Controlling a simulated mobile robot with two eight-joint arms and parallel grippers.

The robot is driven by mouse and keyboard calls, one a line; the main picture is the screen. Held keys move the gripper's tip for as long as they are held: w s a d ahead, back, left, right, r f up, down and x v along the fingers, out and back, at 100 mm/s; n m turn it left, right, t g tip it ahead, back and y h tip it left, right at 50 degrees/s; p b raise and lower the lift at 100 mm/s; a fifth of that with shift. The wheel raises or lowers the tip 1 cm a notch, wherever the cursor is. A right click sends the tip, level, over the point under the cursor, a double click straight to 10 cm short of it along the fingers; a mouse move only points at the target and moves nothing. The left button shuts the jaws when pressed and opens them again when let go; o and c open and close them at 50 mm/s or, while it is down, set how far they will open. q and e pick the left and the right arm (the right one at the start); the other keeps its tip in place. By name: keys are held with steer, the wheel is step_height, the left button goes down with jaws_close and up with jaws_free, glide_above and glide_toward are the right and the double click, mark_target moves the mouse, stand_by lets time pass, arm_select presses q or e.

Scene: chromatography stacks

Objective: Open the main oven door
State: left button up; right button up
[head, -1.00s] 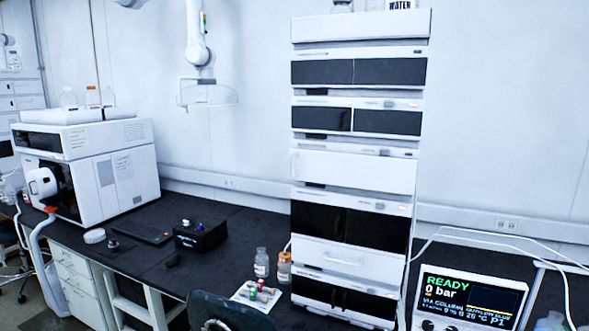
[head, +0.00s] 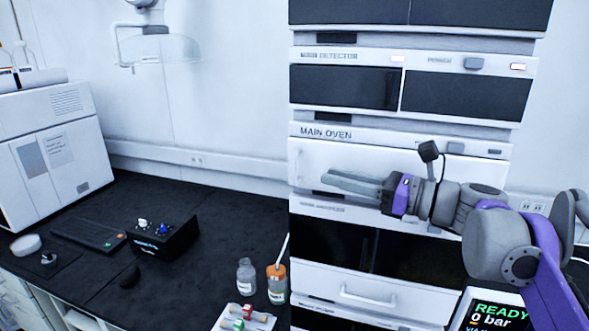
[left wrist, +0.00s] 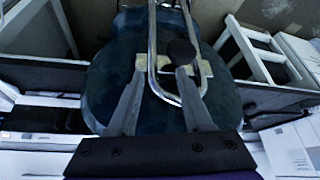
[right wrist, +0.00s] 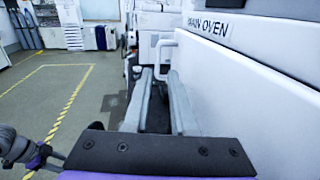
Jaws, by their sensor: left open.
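The main oven (head: 326,133) is a white unit in the stack, and its white door (head: 345,160) looks closed. A slim vertical handle (head: 298,166) stands at the door's left edge. My right gripper (head: 328,182) lies across the front of the door, pointing left, with its fingertips short of the handle. In the right wrist view the fingers (right wrist: 160,75) are apart, the handle (right wrist: 156,52) shows beyond their tips, and the door (right wrist: 235,90) runs along the right. My left gripper (left wrist: 160,75) is open and empty, pointing down over a dark chair.
Below the oven are dark-fronted doors (head: 330,243) and a white drawer with a handle (head: 368,298). Bottles (head: 246,275) and a vial tray (head: 243,318) stand left of the stack. A display (head: 495,312) is at lower right. The dark chair (left wrist: 110,75) is below my left gripper.

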mark_target(294, 180)
steer(key=p+x, duration=0.1)
steer(key=x, duration=0.8)
steer(key=shift+s+a, duration=0.1)
steer(key=shift+c, duration=0.2)
jaws_close()
stand_by(0.9)
